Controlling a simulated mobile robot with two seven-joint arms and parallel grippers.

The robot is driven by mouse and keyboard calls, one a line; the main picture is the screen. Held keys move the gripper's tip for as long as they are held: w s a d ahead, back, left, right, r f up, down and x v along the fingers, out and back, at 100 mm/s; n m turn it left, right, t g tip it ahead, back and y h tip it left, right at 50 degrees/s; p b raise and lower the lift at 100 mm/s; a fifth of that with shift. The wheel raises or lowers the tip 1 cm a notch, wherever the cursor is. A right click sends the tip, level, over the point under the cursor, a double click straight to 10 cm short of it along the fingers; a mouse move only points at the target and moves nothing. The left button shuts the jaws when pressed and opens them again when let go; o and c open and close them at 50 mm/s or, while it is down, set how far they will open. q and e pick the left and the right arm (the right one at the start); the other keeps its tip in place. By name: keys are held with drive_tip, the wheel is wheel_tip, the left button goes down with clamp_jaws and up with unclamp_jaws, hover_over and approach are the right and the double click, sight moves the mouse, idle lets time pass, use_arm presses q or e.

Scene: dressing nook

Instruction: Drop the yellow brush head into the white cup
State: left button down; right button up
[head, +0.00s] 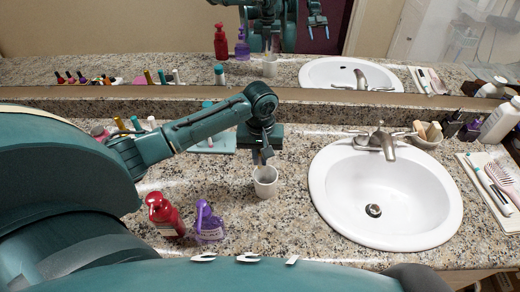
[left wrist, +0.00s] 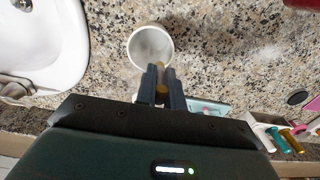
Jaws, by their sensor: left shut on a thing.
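The white cup (head: 265,188) stands upright on the granite counter, left of the sink. It also shows in the left wrist view (left wrist: 150,42), where no contents can be made out. My left gripper (head: 262,158) points down just above the cup's far rim. In the left wrist view its fingers (left wrist: 161,78) are shut on the yellow brush head (left wrist: 161,75), a small part of which shows between them. The brush head is too small to make out in the head view. My right gripper is not directly in view.
The white sink (head: 335,205) and faucet (head: 382,143) are to the right. A red bottle (head: 164,215) and a purple bottle (head: 208,226) stand in front left of the cup. A light-blue tray (head: 213,143) lies behind my left gripper. A mirror (head: 150,65) runs along the back.

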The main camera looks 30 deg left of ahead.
use_arm(q)
drive_tip(key=shift+f, duration=0.1)
drive_tip(key=c, duration=1.4)
unclamp_jaws()
drive_tip(key=shift+c, duration=0.2)
wheel_tip(320, 180, up, 13)
